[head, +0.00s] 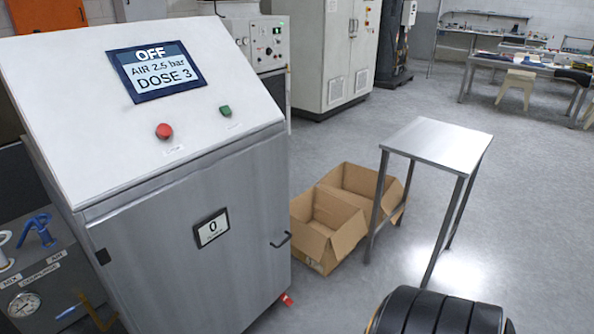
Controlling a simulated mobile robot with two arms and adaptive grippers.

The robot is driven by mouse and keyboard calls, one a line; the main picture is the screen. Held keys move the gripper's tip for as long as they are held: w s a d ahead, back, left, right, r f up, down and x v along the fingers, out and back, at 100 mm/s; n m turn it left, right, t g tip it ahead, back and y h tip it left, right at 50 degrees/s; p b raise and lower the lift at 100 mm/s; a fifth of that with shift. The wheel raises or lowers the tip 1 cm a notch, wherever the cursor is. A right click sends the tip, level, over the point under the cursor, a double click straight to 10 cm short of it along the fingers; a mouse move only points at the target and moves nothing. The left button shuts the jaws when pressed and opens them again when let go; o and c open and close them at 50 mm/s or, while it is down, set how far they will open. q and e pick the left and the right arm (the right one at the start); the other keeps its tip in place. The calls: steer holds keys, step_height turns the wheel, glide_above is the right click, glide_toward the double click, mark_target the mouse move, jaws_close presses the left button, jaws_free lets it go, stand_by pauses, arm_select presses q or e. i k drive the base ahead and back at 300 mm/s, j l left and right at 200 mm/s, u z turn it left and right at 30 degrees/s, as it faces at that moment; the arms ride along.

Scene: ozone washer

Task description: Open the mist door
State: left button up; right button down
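The ozone washer is a cabinet with a sloped white panel (190,115) on top. Its screen (157,71) reads OFF, AIR 2.5 bar, DOSE 3. A red button (164,131) and a green button (225,111) sit below the screen. Neither gripper's fingers show in the head view. A black ribbed rounded part at the bottom right may be mine.
Two open cardboard boxes (330,251) stand on the floor right of the cabinet, beside a small metal table (440,143). At the lower left are a pressure gauge (24,305) and a blue valve handle (37,230). Floor before the table is free.

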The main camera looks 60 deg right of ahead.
mark_target(207, 251)
steer(key=z, duration=1.25)
